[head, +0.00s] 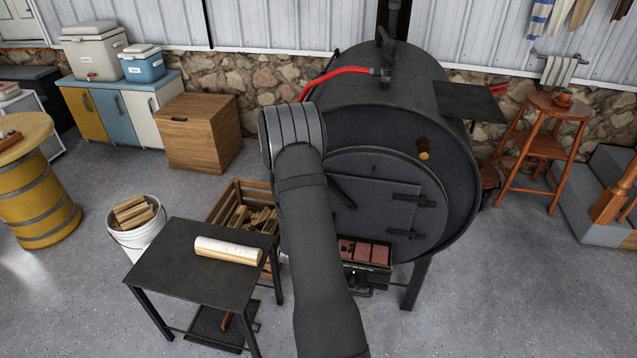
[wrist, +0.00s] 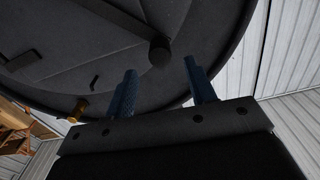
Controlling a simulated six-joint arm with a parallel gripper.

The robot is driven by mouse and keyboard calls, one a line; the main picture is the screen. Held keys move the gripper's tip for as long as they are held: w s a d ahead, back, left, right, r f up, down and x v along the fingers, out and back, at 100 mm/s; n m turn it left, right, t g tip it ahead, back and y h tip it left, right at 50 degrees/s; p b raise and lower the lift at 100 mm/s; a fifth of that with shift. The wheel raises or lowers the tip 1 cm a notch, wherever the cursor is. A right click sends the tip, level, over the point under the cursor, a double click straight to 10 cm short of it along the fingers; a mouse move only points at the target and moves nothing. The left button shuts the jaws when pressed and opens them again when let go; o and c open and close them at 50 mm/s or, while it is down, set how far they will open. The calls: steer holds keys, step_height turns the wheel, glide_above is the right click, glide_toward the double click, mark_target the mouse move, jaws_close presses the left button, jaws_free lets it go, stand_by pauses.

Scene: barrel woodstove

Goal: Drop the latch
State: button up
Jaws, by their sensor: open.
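The barrel stove's front (head: 458,200) faces me, with a dark square door (head: 375,200) that looks shut. A dark slanted bar (head: 341,193), which looks like the latch, shows at the door's left side beside my arm. In the wrist view a dark rod with a round end (wrist: 160,50) sticks out from the stove front; it looks like the same latch. My gripper (wrist: 160,70) is open, with blue fingers apart and nothing held. The rod's end shows between and beyond the fingertips; I cannot tell whether they touch. My arm hides my gripper in the head view.
A brass knob (head: 424,149) sits on the stove's upper front. Red bricks (head: 365,252) show in an opening below the door. A dark table (head: 190,285) with a pale log (head: 227,250), a wooden crate (head: 222,208) and a white bucket (head: 140,238) stand to the left.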

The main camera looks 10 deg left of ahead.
steer(key=w, duration=0.8)
steer(key=shift+w, duration=0.35)
jaws_close()
